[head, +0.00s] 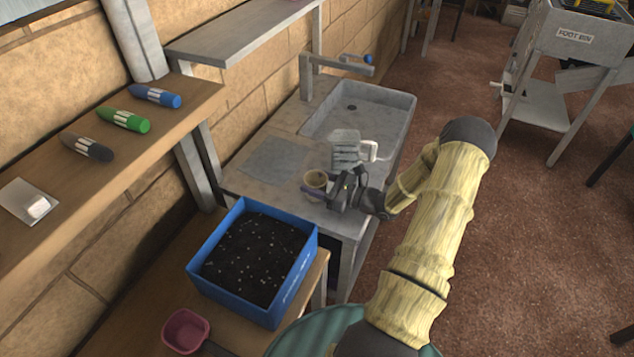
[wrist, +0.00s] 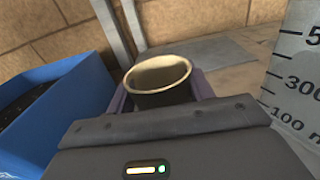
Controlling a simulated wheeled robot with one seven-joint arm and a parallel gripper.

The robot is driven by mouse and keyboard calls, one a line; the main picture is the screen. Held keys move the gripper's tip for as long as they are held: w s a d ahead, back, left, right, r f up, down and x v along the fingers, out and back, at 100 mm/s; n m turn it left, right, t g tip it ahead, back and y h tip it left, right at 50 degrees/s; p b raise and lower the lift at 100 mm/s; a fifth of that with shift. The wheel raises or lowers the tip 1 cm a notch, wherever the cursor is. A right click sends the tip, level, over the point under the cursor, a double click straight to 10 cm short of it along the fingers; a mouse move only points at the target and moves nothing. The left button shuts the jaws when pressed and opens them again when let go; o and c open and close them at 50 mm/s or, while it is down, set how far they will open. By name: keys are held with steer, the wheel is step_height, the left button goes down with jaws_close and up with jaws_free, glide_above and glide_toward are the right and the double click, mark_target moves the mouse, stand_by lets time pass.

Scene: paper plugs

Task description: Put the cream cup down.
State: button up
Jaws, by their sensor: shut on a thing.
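The cream cup (head: 316,179) is upright between the fingers of my gripper (head: 330,192), at the near end of the grey sink counter (head: 240,182).
A blue box of dark soil (head: 207,252) stands close on the near left. A measuring jug (head: 346,150) stands just behind the gripper, close on the right in the wrist view (wrist: 300,75). The sink basin (head: 400,105) lies beyond. A flat grey patch (head: 272,160) on the counter is clear.

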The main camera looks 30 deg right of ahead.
steer(key=shift+f, duration=0.25)
steer(key=shift+f, duration=0.15)
steer(key=o, duration=1)
steer(key=shift+o, duration=0.2)
steer(key=shift+r, duration=0.25)
steer(key=b+v, duration=0.2)
steer(key=v, duration=1)
steer(key=shift+f, duration=0.1)
